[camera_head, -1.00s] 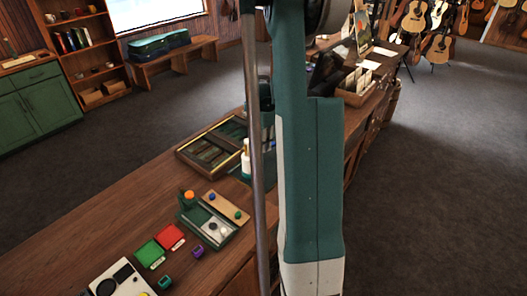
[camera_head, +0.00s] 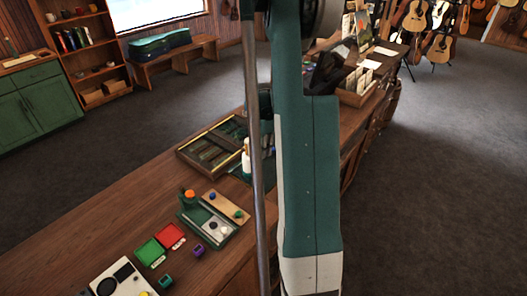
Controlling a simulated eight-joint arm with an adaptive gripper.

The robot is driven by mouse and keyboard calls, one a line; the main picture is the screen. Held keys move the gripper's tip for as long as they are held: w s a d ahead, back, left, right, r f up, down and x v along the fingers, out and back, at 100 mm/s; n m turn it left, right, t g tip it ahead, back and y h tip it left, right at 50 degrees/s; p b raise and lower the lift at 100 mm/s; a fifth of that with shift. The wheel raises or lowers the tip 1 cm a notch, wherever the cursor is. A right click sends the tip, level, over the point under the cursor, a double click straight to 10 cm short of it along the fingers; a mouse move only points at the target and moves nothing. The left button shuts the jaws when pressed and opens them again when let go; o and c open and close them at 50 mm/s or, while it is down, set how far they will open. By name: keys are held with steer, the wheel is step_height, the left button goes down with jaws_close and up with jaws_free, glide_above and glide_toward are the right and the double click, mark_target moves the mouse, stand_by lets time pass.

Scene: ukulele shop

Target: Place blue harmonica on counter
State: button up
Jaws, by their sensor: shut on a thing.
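The wooden counter (camera_head: 108,226) runs from the lower left toward the upper right. My own teal and white arm stands upright in front of its middle and hides part of it. I cannot make out my gripper; it seems to be hidden behind the arm. I cannot pick out a blue harmonica with certainty. A dark framed case (camera_head: 190,157) with several dark slots lies on the counter just left of my arm. A dark teal shape shows behind the grey pole beside the arm, too covered to tell.
A white-labelled bottle (camera_head: 246,160) stands by the case. A green tray (camera_head: 214,233), green card (camera_head: 149,251), red card (camera_head: 169,235), purple block (camera_head: 198,251) and white device (camera_head: 118,278) occupy the near counter. A small box (camera_head: 356,98) stands farther back. Bare wood lies left of the case.

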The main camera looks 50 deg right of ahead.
steer(key=shift+f, duration=0.2)
steer(key=o, duration=0.9)
steer(key=shift+r, duration=0.15)
step_height(320, 180, up, 12)
steer(key=shift+r, duration=0.1)
stand_by(0.8)
